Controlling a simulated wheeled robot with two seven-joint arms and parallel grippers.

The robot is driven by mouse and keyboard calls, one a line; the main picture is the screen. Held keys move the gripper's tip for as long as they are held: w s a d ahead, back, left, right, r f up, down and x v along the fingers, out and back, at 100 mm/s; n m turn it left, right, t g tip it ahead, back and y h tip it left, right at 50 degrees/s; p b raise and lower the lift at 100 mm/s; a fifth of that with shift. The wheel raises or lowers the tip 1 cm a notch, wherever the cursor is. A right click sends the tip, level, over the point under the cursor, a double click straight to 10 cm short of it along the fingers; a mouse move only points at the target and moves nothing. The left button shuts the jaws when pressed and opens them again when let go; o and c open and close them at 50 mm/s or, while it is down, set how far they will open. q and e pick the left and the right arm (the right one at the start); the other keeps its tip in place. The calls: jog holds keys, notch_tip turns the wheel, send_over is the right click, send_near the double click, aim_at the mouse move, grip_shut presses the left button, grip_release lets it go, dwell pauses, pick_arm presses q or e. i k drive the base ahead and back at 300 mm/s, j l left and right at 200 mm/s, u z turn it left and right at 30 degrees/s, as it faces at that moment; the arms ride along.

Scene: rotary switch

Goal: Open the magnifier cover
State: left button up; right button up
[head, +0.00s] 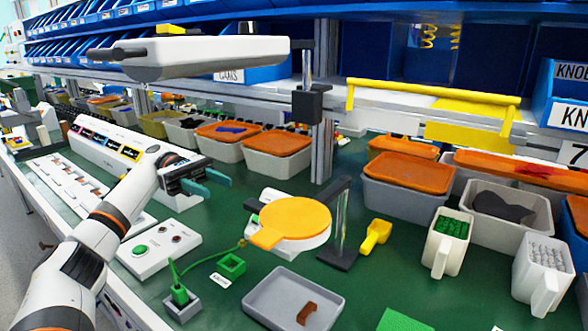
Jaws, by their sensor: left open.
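The magnifier's orange cover (293,217) is a round disc with a tab at its lower left. It lies flat over the white magnifier head (312,241), so the lens is hidden. The magnifier hangs from a dark arm on a metal post (340,222) with a dark base. My left gripper (213,184) is to the left of the cover and a little farther back, apart from it. Its two fingers point right, are open, and have nothing visible between them. My right gripper is not in view.
A grey tray (262,307) with a brown piece lies in front of the magnifier. A yellow scoop (375,237) and white jugs (447,243) stand to the right. Bins with orange lids (277,144) line the back. A white lamp (190,58) overhangs the left.

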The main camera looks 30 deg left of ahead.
aim_at(296, 218)
jog(key=k, duration=1.5)
